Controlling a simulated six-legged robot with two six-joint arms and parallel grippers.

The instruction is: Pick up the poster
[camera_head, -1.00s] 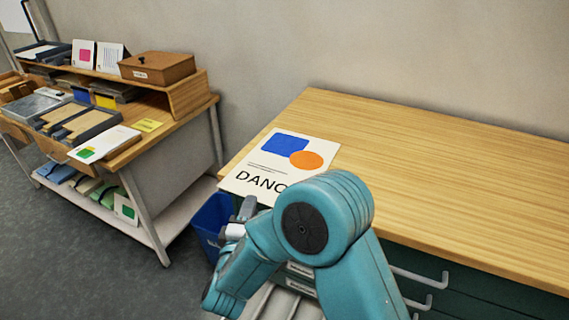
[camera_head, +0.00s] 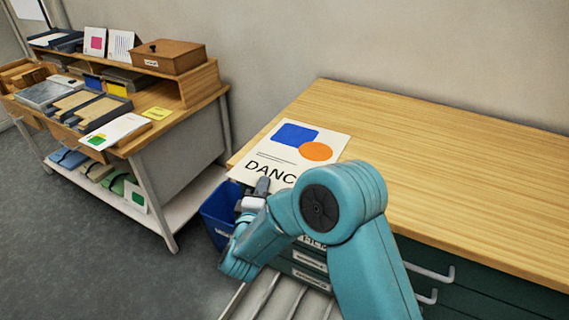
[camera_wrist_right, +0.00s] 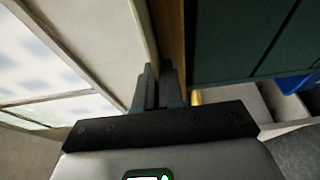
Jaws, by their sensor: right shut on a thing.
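The poster (camera_head: 287,162) is a pale sheet with a blue shape, an orange disc and black letters reading "DANC". It lies on the left end of the wooden table (camera_head: 430,160), at the front edge; my right arm hides its lower right part. My right gripper (camera_head: 263,185) is at the poster's near edge, shut on it. In the right wrist view, the gripper's dark fingers (camera_wrist_right: 158,85) are close together, with a pale sheet-like surface (camera_wrist_right: 105,45) left of them. My left gripper is not in view.
A dark green drawer cabinet with pale handles (camera_head: 430,272) is under the table. A blue bin (camera_head: 219,212) stands by its left end. A shelved desk with papers, trays and a brown box (camera_head: 168,56) is at the left. The table's right side is clear.

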